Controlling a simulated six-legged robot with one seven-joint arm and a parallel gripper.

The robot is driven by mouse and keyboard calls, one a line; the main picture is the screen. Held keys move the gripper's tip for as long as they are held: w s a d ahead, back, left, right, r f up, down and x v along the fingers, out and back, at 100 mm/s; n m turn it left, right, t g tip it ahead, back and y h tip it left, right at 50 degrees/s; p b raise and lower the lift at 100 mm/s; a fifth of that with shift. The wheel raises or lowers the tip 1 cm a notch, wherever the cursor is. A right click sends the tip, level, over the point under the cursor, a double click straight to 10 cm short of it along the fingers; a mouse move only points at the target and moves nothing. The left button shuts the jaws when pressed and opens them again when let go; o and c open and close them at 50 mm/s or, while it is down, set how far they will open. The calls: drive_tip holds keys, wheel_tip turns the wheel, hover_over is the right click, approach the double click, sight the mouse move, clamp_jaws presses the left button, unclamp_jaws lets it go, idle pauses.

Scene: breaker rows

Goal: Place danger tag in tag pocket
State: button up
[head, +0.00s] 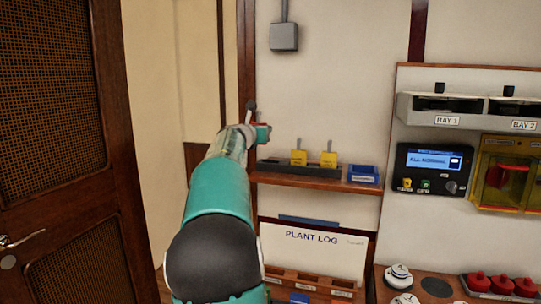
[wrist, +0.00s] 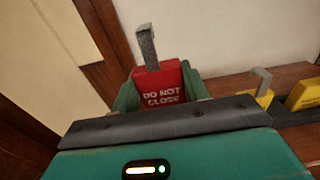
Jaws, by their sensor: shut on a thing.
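The red danger tag (wrist: 162,84) reads "DO NOT CLOSE" in white and has a grey hook standing up from its top. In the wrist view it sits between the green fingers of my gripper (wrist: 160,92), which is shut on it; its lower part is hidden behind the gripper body. In the head view my gripper (head: 262,132) is in the air above the left end of the shelf, and the tag is hardly visible there. I cannot tell which thing is the tag pocket; a small labelled blue holder (head: 363,174) stands at the shelf's right end.
Two yellow tags (head: 299,158) (head: 329,159) stand in a dark rack on the wooden shelf (head: 316,183). Below is a PLANT LOG board (head: 312,250) with wooden compartments (head: 300,280). A control panel (head: 434,171) is at the right, a brown door (head: 62,150) at the left.

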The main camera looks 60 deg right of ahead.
drive_tip(key=s+f, duration=0.1)
drive_tip(key=d+f, duration=0.1)
drive_tip(key=f, duration=0.1)
drive_tip(key=s+d+f, duration=0.1)
drive_tip(key=shift+s+d+f, duration=0.15)
drive_tip(key=shift+s+f, duration=0.15)
drive_tip(key=shift+f, duration=0.1)
drive_tip(key=shift+s+d+f, duration=0.1)
drive_tip(key=shift+f, duration=1.5)
drive_tip(key=shift+f, duration=0.15)
drive_tip(key=o, duration=1)
drive_tip(key=shift+a, duration=0.2)
drive_tip(key=a, duration=0.3)
drive_tip(key=s+a, duration=0.1)
drive_tip(key=a, duration=0.7)
drive_tip(key=shift+s+a+r, duration=0.25)
drive_tip(key=shift+s+r, duration=0.05)
drive_tip(key=shift+s, duration=0.1)
